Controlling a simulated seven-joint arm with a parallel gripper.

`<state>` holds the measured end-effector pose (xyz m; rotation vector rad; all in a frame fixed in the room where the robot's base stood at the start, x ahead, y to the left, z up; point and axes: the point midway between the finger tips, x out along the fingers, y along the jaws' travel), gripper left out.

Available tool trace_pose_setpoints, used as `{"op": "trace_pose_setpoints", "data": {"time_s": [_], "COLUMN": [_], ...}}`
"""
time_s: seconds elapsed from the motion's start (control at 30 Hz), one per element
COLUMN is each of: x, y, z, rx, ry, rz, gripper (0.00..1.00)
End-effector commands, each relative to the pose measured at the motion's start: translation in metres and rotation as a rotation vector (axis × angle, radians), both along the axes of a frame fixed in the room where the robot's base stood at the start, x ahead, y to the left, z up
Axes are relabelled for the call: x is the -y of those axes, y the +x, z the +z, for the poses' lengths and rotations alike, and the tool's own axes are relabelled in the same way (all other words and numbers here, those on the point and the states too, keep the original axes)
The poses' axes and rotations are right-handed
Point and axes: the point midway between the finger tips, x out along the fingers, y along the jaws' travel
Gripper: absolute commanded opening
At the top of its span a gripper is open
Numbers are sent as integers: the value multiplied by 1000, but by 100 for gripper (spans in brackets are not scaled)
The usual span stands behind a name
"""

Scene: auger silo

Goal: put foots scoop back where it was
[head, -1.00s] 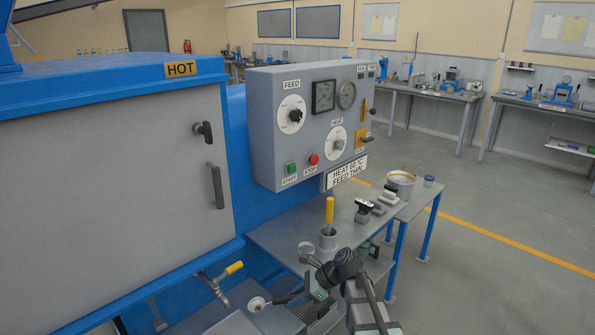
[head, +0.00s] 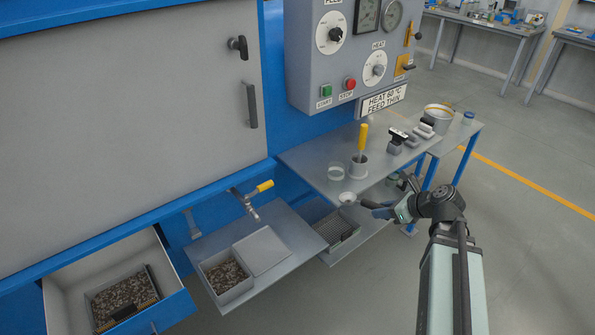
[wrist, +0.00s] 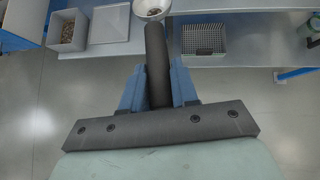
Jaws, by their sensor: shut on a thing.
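The foots scoop has a small pale bowl (head: 347,198) and a dark handle (wrist: 156,65). My gripper (head: 385,210) is shut on the handle, which lies between its blue fingers (wrist: 157,92) in the wrist view. The bowl points away from my gripper, to the left in the head view.
A yellow-handled valve (head: 262,187) juts out above a lower shelf (head: 285,226) with a bin of brown bits (head: 226,278). An open drawer (head: 178,303) stands at lower left. A slotted tray (head: 336,228) sits below the bench. Dark-handled items (head: 396,142) and a bucket (head: 438,118) stand farther right.

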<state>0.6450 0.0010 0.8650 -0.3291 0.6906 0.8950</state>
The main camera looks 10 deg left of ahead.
Motion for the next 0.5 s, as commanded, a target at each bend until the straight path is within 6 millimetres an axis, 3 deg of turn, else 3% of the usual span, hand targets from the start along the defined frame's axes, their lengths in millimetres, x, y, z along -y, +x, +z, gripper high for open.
{"op": "trace_pose_setpoints", "data": {"time_s": [0.17, 0.27, 0.5], "x": [-19, -40, -108], "y": [17, 34, 74], "z": [-7, -14, -40], "rx": [6, 14, 38], "ry": [11, 21, 56], "rz": [14, 25, 46], "gripper": [0, 0, 0]}}
